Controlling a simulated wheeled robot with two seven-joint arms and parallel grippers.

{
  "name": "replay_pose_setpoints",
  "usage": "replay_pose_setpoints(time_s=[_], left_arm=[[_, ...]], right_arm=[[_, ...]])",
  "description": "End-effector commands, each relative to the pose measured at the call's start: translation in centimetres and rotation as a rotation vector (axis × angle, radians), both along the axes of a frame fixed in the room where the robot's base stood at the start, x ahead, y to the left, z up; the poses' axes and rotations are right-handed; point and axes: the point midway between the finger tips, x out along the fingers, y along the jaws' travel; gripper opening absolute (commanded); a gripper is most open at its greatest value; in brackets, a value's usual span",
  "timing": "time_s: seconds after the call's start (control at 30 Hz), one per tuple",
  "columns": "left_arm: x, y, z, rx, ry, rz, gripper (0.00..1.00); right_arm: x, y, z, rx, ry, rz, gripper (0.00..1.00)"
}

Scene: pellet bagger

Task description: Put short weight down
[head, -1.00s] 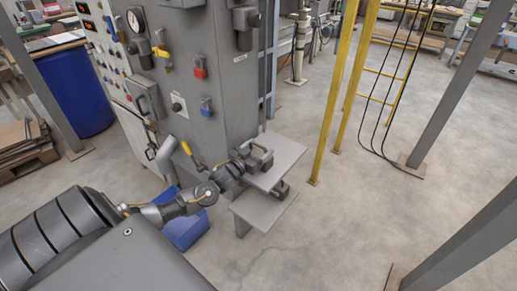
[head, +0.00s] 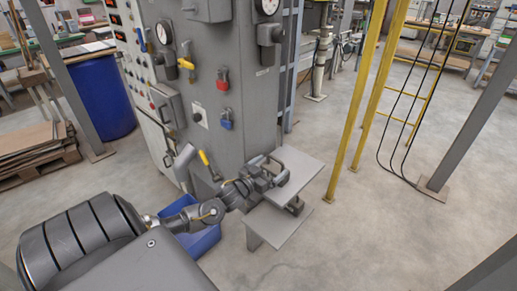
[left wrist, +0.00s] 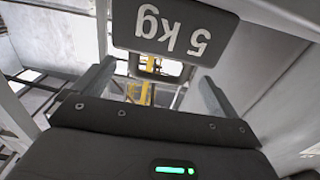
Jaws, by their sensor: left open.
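A grey weight marked "5 kg" (left wrist: 172,28) fills the top middle of the left wrist view, its lettering upside down there. Its loop handle (left wrist: 160,70) shows below the block, between the finger lines. My left gripper (left wrist: 155,85) is open, one finger on each side of the handle. In the head view my left gripper (head: 272,172) is at the left part of the upper grey plate (head: 305,170) beside the machine. The weight is hard to tell from the gripper there, and I cannot see whether it rests on the plate. My right gripper is not in view.
A lower grey plate (head: 282,230) juts out below the upper one. The grey machine cabinet (head: 240,75) with valves and gauges stands close behind. A blue bin (head: 200,240) is under my arm. Yellow posts (head: 362,110) stand to the right, with open floor around.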

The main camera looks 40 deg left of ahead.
Motion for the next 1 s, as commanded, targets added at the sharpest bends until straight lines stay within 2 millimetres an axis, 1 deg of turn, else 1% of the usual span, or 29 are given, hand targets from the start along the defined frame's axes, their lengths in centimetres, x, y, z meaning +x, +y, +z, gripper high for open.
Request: replay_pose_setpoints(time_s=[0.03, 0.2, 0.3, 0.4, 0.57, 0.9, 0.97, 1.0], left_arm=[[-1.3, -0.1, -0.3, 0.0, 0.004, -0.002, 0.97], [-4.8, -0.2, -0.3, -0.002, 0.003, -0.002, 0.97], [-6.4, -0.2, -0.2, -0.001, 0.003, -0.002, 0.97], [-7.6, -0.2, -0.2, 0.0, 0.002, -0.001, 0.97], [-8.4, -0.2, -0.1, 0.0, 0.001, -0.001, 0.97], [-8.5, -0.2, 0.0, -0.001, 0.0, 0.0, 0.97], [-8.6, -0.5, -0.4, -0.002, 0.006, 0.0, 0.97], [-8.7, -1.0, -1.0, -0.005, 0.015, 0.0, 0.97]], right_arm=[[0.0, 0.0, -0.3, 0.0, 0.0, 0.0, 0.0], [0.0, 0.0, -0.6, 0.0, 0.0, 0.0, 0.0], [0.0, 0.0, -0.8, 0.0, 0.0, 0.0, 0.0], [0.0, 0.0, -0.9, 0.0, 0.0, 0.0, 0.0], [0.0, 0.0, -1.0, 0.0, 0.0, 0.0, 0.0], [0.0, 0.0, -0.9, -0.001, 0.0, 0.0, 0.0], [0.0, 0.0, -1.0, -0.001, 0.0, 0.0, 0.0], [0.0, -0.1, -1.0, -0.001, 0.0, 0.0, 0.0]])
